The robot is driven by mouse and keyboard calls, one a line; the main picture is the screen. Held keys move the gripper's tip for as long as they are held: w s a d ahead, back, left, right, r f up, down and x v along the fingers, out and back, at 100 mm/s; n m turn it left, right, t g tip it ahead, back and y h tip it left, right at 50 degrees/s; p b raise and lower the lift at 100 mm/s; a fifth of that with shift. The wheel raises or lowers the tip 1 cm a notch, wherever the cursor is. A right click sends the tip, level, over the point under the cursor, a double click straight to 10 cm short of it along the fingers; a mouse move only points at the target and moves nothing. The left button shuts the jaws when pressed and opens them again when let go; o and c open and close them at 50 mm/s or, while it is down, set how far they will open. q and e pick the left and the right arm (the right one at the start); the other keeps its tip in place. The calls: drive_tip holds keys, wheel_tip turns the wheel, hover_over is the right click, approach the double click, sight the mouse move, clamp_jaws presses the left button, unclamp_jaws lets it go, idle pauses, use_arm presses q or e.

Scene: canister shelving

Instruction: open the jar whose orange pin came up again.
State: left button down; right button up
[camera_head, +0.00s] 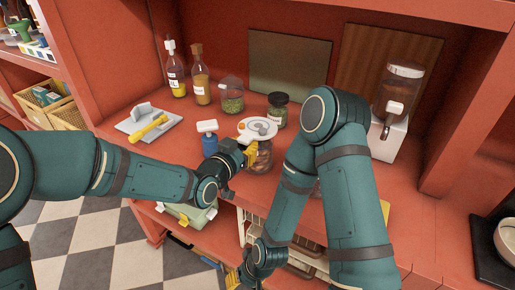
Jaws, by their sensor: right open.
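A glass jar (262,163) with brownish contents stands near the shelf's front edge. Its wide white lid (257,129) has a grey round part on top, and a small orange spot, perhaps the pin (242,127), shows at its left. My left gripper (251,153) has its yellow fingertips against or just beside the jar's left side, below the lid; the picture does not show whether they grip it. My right gripper (234,279) is low, below the shelf's front edge, open and apart from the jar. My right forearm hides part of the shelf to the jar's right.
Two bottles (201,82), a jar of green pieces (232,100) and a dark-lidded jar (277,111) stand behind. A blue white-topped container (209,143) is close to my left gripper. A grey tray (128,126) lies left; a dispenser (389,140) stands right.

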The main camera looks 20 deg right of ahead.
sight(248, 135)
use_arm(q)
drive_tip(key=shift+r, duration=0.1)
drive_tip(key=shift+w+d+r+p, duration=0.15)
drive_tip(key=shift+r+p, duration=0.15)
drive_tip(key=shift+r, duration=0.45)
drive_tip(key=shift+w+d+r+p, duration=0.1)
drive_tip(key=shift+d+r+p, duration=0.15)
drive_tip(key=shift+r, duration=0.5)
drive_tip(key=shift+w+d+r+p, duration=0.1)
drive_tip(key=shift+r+p, duration=0.2)
drive_tip(key=shift+r, duration=0.45)
drive_tip(key=shift+w+d+r+p, duration=0.3)
drive_tip(key=shift+d+r, duration=0.1)
drive_tip(key=shift+r, duration=0.2)
drive_tip(key=shift+w+d+r+p, duration=0.15)
drive_tip(key=shift+w+d+r, duration=0.2)
drive_tip(key=shift+r, duration=0.3)
drive_tip(key=shift+w+d+r+p, duration=0.25)
drive_tip(key=shift+d+r, duration=0.15)
drive_tip(key=shift+r, duration=0.3)
drive_tip(key=shift+w+d, duration=0.1)
drive_tip(key=shift+w+d+r+p, duration=0.25)
drive_tip(key=shift+w+d+r, duration=0.35)
drive_tip(key=shift+d, duration=0.2)
drive_tip(key=shift+w+d+r+p, duration=0.25)
drive_tip(key=shift+w+d+r, duration=0.25)
drive_tip(key=shift+w+d, duration=0.25)
drive_tip(key=shift+s+d, duration=0.1)
